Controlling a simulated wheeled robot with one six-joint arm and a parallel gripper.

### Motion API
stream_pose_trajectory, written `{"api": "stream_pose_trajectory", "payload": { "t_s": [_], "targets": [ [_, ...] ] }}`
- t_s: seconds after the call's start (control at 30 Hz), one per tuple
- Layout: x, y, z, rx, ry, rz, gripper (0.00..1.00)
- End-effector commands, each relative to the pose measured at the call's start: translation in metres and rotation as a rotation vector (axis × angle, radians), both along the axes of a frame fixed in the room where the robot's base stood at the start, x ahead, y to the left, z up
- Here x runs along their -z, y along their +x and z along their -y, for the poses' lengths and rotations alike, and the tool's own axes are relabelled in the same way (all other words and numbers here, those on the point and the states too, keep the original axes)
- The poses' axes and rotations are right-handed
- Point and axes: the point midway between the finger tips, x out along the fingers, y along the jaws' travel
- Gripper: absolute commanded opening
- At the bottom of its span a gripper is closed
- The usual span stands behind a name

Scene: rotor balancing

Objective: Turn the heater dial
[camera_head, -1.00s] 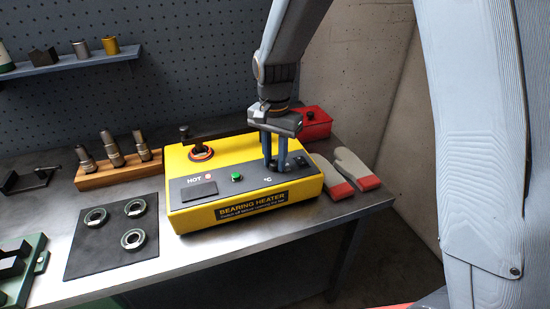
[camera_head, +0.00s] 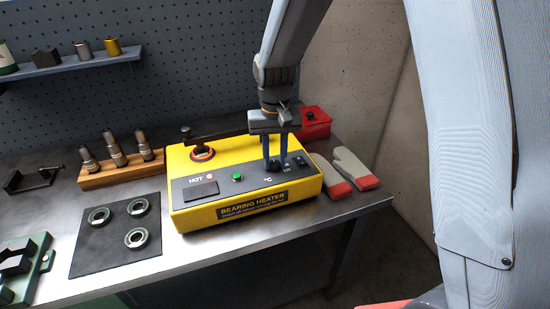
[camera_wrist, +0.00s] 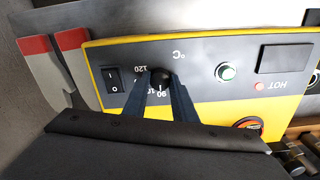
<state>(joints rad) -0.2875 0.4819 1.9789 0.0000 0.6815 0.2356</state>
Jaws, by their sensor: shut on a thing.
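The yellow bearing heater (camera_head: 190,218) stands on the metal bench, with a dark control panel on its top. My gripper (camera_head: 275,165) points down at the right part of that panel. In the wrist view my gripper (camera_wrist: 163,85) is shut on the black heater dial (camera_wrist: 159,76), one finger on each side. Scale marks, among them 120 and 90, show around the dial. In the head view the fingers hide much of the dial. A black rocker switch (camera_wrist: 114,78) marked I and O sits beside the dial.
A green button (camera_head: 237,177), a red HOT lamp (camera_head: 210,178) and a blank display (camera_head: 201,190) are on the panel. A ring sits on the heater's back left. Grey-red gloves (camera_head: 352,168) and a red box (camera_head: 314,127) lie right; a mat (camera_head: 92,259) with rings lies left.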

Motion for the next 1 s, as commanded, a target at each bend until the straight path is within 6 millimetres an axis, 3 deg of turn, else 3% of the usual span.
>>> {"api": "stream_pose_trajectory", "payload": {
  "t_s": [0.6, 0.63, 0.73, 1.0],
  "targets": [
    [-0.0016, 0.0015, -0.0006, -0.048, 0.001, 0.004, 0.02],
    [-0.0016, 0.0015, -0.0006, -0.048, 0.001, 0.004, 0.28],
    [-0.0013, 0.0012, -0.0005, -0.047, 0.001, 0.003, 0.43],
    [-0.0010, 0.0007, -0.0003, -0.047, 0.000, 0.002, 0.43]
  ]
}}
